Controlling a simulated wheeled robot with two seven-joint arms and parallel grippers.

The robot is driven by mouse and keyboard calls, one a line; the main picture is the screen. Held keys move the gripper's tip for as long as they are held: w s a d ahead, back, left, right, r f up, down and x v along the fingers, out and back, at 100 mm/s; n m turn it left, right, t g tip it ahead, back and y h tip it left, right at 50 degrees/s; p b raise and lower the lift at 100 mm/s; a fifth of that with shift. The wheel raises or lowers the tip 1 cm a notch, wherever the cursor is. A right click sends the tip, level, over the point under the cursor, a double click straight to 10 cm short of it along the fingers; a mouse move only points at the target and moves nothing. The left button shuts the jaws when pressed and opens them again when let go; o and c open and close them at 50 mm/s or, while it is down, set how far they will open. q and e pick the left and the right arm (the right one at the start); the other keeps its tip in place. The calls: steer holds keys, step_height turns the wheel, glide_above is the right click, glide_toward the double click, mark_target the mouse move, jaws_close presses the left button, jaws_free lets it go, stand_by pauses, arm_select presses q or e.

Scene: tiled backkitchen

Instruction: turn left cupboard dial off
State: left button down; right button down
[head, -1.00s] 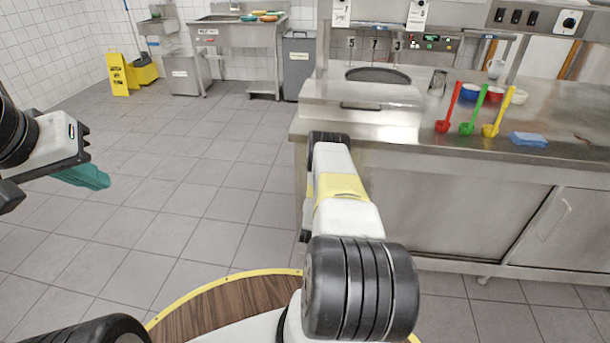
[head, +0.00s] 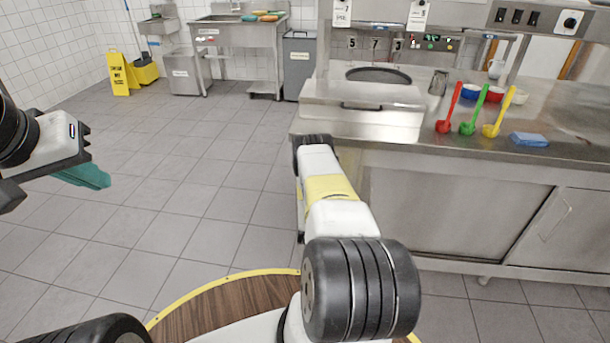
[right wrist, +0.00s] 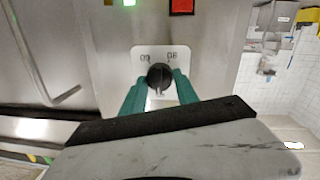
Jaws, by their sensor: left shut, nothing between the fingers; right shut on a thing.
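The dial (right wrist: 159,77) is a round black knob on a white plate (right wrist: 176,54) with small markings, fixed to a steel face in the right wrist view. The teal fingers of my right gripper (right wrist: 159,90) are on either side of the knob and shut on it. The knob's pointer is hard to make out. In the head view that dial and my right gripper are hidden beyond my right arm. My left gripper (head: 88,178) is shut and empty, in the air over the tiled floor at the left.
A long bar handle (right wrist: 45,75) is left of the dial. Green and red lit squares (right wrist: 182,6) are above it. The steel counter (head: 455,150) holds ladles and a blue sponge (head: 529,139). Another dial (head: 570,22) is on the back panel.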

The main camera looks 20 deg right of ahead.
steer(key=shift+s+f, duration=0.1)
steer(key=shift+f, duration=0.05)
steer(key=c, duration=0.9)
jaws_free()
steer(key=v, duration=0.7)
steer(key=shift+s+a, duration=0.25)
steer(key=shift+s, duration=0.05)
